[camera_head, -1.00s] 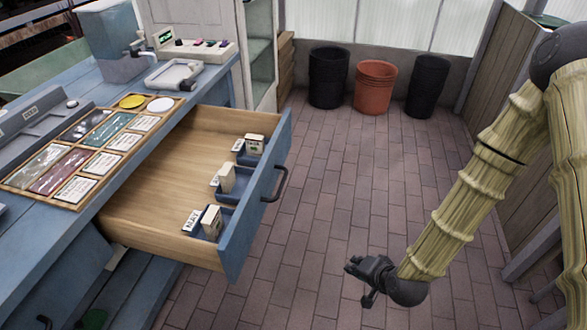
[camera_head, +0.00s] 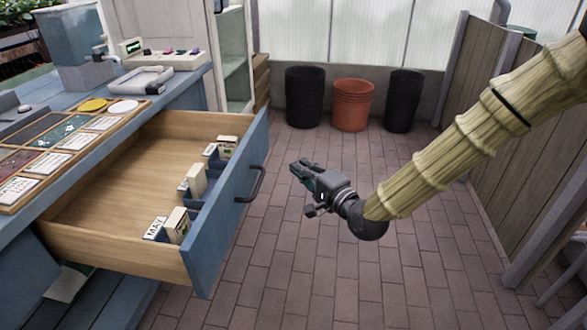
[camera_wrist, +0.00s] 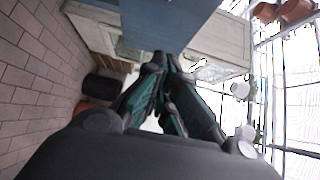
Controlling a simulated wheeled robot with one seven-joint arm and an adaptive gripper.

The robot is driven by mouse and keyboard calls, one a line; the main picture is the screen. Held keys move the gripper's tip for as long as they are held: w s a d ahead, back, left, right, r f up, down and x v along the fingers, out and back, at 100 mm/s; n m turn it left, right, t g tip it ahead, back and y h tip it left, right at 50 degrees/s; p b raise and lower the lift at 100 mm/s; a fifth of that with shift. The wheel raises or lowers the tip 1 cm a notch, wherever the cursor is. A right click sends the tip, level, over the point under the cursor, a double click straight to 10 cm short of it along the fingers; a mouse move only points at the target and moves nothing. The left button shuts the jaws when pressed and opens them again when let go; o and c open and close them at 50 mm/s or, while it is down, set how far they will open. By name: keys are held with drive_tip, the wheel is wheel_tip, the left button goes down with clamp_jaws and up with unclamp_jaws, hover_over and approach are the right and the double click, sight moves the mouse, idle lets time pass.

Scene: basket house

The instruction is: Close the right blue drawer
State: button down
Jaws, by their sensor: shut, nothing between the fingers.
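The right blue drawer (camera_head: 222,222) stands pulled out from the blue workbench in the head view. It has a wooden inside and a dark handle (camera_head: 256,184) on its blue front. Boxes with small cards, one marked MAY, stand along the inside of the front. My gripper (camera_head: 296,180) is shut and empty, a short way to the right of the handle, apart from it, pointing left. In the wrist view, my gripper's fingertips (camera_wrist: 164,60) meet in front of a blue surface (camera_wrist: 165,25), which looks like the drawer front.
The workbench top carries a wooden tray (camera_head: 70,148) of labelled squares, a tank (camera_head: 70,45) and a white device (camera_head: 165,60). Black bins (camera_head: 304,98) and an orange bin (camera_head: 351,104) stand at the back wall. A wooden partition (camera_head: 510,125) is at right. The brick floor between is clear.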

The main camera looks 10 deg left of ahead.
drive_tip(key=b, duration=0.2)
approach(259, 144)
drive_tip(key=w+d, duration=0.1)
drive_tip(key=w, duration=0.3)
drive_tip(key=a+b, duration=0.1)
drive_tip(key=a, duration=0.3)
drive_tip(key=shift+s+f, duration=0.1)
drive_tip(key=shift+s, duration=0.05)
